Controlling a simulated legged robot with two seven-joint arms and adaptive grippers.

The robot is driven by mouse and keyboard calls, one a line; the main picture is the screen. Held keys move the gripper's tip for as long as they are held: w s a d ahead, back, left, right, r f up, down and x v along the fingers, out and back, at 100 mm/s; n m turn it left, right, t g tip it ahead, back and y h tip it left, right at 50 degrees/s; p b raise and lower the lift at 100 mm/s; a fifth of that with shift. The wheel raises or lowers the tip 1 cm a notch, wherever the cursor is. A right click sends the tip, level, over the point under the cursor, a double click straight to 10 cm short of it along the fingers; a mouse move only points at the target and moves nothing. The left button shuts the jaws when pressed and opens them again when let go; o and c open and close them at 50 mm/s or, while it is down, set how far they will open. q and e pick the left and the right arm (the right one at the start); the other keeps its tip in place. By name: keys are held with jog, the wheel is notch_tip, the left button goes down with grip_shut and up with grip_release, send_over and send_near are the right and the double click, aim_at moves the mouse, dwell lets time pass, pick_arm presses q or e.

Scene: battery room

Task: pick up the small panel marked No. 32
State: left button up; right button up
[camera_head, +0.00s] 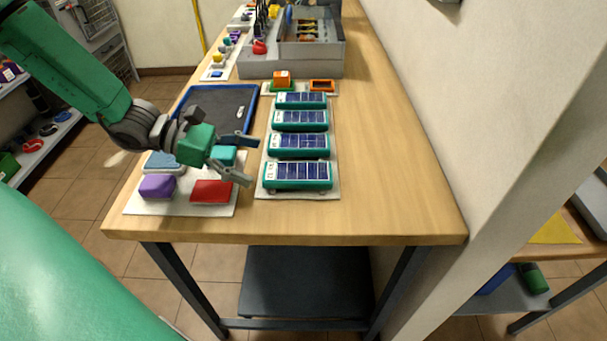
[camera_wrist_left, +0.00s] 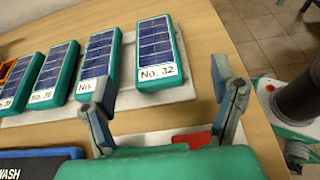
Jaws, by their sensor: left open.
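The small panel marked No. 32 (camera_head: 297,176) is a green block with a blue solar face and a white label. It is the nearest of a row of similar panels on a white mat (camera_head: 327,190). In the left wrist view the No. 32 panel (camera_wrist_left: 157,55) is the rightmost, with its label readable. My left gripper (camera_head: 249,161) is open and empty, just left of the panel and apart from it. In the left wrist view its two fingers (camera_wrist_left: 163,85) stand spread in front of the panel's labelled end. My right gripper is not in view.
Below and left of my left gripper, a white mat (camera_head: 180,207) carries purple (camera_head: 157,187), red (camera_head: 211,191) and other blocks. A blue-rimmed tray (camera_head: 176,107) lies behind. A grey box (camera_head: 290,65) stands farther back. Bare tabletop is right of the panels, then a wall.

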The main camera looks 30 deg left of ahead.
aim_at(286, 171)
pick_arm(q)
jog(key=shift+w+d+f+b, duration=0.2)
jog(key=shift+w+d+f, duration=0.1)
jog(key=shift+w+f, duration=0.15)
jog(key=shift+w+d+f+b, duration=0.2)
jog(key=shift+w+d+f, duration=0.1)
jog(key=shift+f, duration=0.2)
jog(key=shift+w+a+f, duration=0.2)
jog(key=shift+w+f, duration=0.15)
jog(key=shift+w, duration=0.05)
jog(key=shift+w+d+f+b, duration=0.1)
jog(key=shift+d+f+b, duration=0.1)
jog(key=shift+b, duration=0.1)
jog(key=d, duration=0.1)
jog(key=w+d+b, duration=0.1)
jog(key=d, duration=0.1)
jog(key=w+d+f, duration=0.1)
jog(key=d, duration=0.1)
jog(key=shift+w+d, duration=0.1)
jog(key=shift+d, duration=0.25)
jog(key=shift+a, duration=0.3)
jog(key=shift+c, duration=0.4)
jog(key=shift+a+f, duration=0.15)
jog(key=shift+a, duration=0.35)
jog(key=c, duration=1.3)
jog(key=shift+a, duration=0.1)
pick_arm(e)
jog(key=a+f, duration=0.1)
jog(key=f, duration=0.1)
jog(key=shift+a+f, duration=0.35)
